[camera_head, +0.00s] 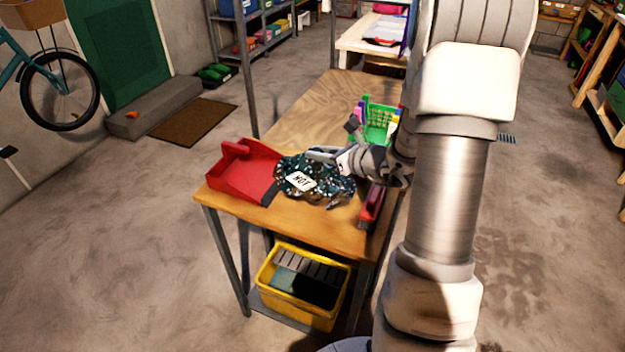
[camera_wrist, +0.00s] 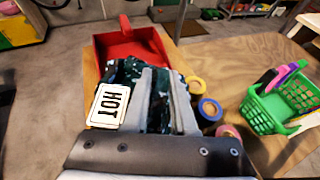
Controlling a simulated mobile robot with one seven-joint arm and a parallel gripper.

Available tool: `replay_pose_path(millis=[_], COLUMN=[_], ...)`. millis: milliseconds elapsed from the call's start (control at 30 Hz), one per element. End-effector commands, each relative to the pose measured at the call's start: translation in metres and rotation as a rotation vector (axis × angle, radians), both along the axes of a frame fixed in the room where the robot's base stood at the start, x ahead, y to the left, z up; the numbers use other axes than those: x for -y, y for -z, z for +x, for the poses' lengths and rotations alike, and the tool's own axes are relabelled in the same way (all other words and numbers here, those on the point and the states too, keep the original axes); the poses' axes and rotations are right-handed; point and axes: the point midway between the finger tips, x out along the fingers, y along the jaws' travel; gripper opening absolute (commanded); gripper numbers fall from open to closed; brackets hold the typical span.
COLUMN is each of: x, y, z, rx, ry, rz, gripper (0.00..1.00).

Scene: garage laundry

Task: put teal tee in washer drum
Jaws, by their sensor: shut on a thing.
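The teal tee (camera_head: 325,190) is a crumpled dark teal cloth with light specks, on the wooden table. It also shows in the wrist view (camera_wrist: 125,72), bunched around the fingers. My gripper (camera_head: 318,154) is down at the cloth from the right. In the wrist view my gripper (camera_wrist: 164,75) has its two pale fingers close together with dark cloth between them, shut on the tee. A white card reading HOT (camera_head: 300,180) lies against the front of the cloth; it also shows in the wrist view (camera_wrist: 107,106). No washer drum is in view.
A green basket (camera_head: 379,118) with coloured items is behind my gripper. Several rolls of tape (camera_wrist: 209,108) lie beside the fingers. A yellow crate (camera_head: 318,314) sits below the table (camera_head: 300,105), whose far part is clear.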

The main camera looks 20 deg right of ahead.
Motion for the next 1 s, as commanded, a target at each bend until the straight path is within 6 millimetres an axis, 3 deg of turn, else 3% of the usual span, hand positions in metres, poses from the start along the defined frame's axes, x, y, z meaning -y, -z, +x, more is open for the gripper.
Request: replay_pose_path(millis=[67, 267, 500, 900, 933, 1000], x=[-0.001, -0.001, -0.001, -0.001, -0.001, -0.001], y=[0.015, 0.029, 0.060, 0.065, 0.065, 0.064], z=[0.000, 0.000, 0.000, 0.000, 0.000, 0.000], rx=[-0.002, 0.001, 0.001, 0.003, 0.002, 0.002], ry=[0.000, -0.001, -0.001, -0.001, -0.001, -0.001], rz=[0.002, 0.001, 0.001, -0.002, -0.001, -0.001], gripper=[0.00, 0.00, 0.00, 0.00, 0.26, 0.39])
